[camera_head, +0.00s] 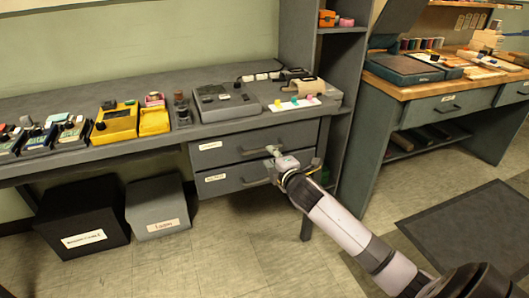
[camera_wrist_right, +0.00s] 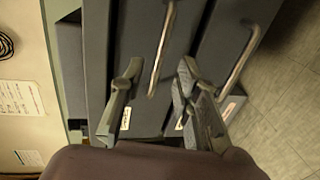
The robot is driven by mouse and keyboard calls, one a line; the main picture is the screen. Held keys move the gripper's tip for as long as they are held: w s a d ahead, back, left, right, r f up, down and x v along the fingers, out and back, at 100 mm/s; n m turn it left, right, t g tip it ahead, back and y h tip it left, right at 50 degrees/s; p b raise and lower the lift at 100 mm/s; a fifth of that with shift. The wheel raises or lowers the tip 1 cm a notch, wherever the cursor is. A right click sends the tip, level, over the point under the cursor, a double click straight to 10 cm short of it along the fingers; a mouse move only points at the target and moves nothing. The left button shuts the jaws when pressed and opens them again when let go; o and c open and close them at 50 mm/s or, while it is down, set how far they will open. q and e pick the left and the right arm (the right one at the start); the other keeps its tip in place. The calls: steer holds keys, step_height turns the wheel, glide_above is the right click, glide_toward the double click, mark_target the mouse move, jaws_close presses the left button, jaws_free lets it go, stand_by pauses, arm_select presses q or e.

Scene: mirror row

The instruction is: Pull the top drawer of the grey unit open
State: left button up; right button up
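The grey unit under the worktop has two drawers, both looking shut in the head view. The top drawer (camera_head: 235,147) has a white label at its left and a bar handle, partly hidden by my gripper. The bottom drawer (camera_head: 228,179) is just below. My right gripper (camera_head: 271,152) is in front of the top drawer's handle. In the right wrist view, its two fingers are open, one on each side of the top drawer's handle (camera_wrist_right: 160,50), with visible gaps. The bottom drawer's handle (camera_wrist_right: 238,58) lies outside the fingers. My left gripper is not in view.
A black bin (camera_head: 80,218) and a grey bin (camera_head: 158,205) stand on the floor left of the unit. Yellow trays (camera_head: 115,124) and devices sit on the worktop above. A tall shelf post (camera_head: 300,60) and a second desk (camera_head: 440,112) are to the right. Floor in front is clear.

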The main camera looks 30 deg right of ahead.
mark_target(265, 149)
steer(key=b+x, duration=0.1)
steer(key=x, duration=0.6)
steer(key=shift+c, duration=0.2)
jaws_close()
steer(key=shift+f, duration=0.1)
stand_by(0.5)
